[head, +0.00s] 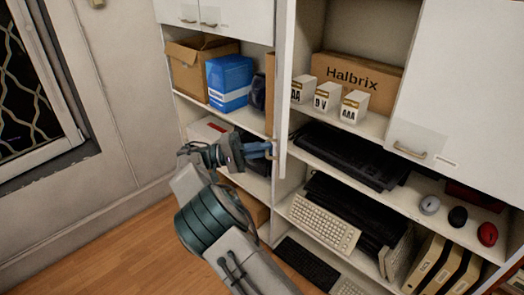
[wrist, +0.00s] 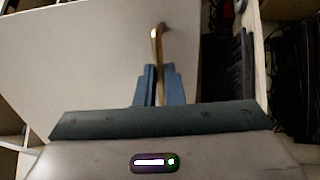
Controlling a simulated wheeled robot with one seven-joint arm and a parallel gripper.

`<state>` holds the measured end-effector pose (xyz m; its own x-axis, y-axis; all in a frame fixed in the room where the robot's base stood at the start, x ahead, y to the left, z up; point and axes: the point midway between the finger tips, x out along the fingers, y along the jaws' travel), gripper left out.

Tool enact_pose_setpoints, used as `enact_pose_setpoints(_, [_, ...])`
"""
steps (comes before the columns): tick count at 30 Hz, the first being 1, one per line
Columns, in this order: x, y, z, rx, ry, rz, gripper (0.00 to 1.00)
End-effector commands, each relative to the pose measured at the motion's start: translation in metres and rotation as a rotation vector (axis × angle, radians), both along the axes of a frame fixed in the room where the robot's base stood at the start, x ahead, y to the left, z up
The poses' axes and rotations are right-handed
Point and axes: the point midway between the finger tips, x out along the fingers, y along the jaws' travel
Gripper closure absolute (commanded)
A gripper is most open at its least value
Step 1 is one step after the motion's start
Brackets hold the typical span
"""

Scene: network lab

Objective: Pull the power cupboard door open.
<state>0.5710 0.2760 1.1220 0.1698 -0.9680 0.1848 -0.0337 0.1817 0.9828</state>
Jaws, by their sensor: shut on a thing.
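The cupboard door (head: 285,75) is white and stands swung out from the shelving, seen nearly edge-on in the head view. In the wrist view its pale flat face (wrist: 85,60) fills much of the left and middle. A brass bar handle (wrist: 156,38) is fixed to it. My gripper (head: 268,150) is at the low end of the door. In the wrist view my gripper (wrist: 157,85) has its two blue-grey fingers closed on either side of the handle. The lower end of the handle is hidden between the fingers.
Open shelves hold battery boxes (head: 326,97), a Halbrix carton (head: 357,80), keyboards (head: 324,222) and mice (head: 457,216). Another white door (head: 450,90) hangs at the right. A window (head: 35,90) is at the left. Wooden floor (head: 120,245) is clear at lower left.

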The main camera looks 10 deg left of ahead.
Motion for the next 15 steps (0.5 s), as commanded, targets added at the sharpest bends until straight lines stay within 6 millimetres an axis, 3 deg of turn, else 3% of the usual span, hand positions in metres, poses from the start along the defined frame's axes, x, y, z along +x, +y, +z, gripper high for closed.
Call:
enact_pose_setpoints(14, [0.0009, 0.0016, -0.0003, 0.001, 0.000, -0.005, 1.00])
enact_pose_setpoints(15, [0.0009, 0.0017, -0.0003, 0.001, 0.000, -0.005, 0.86])
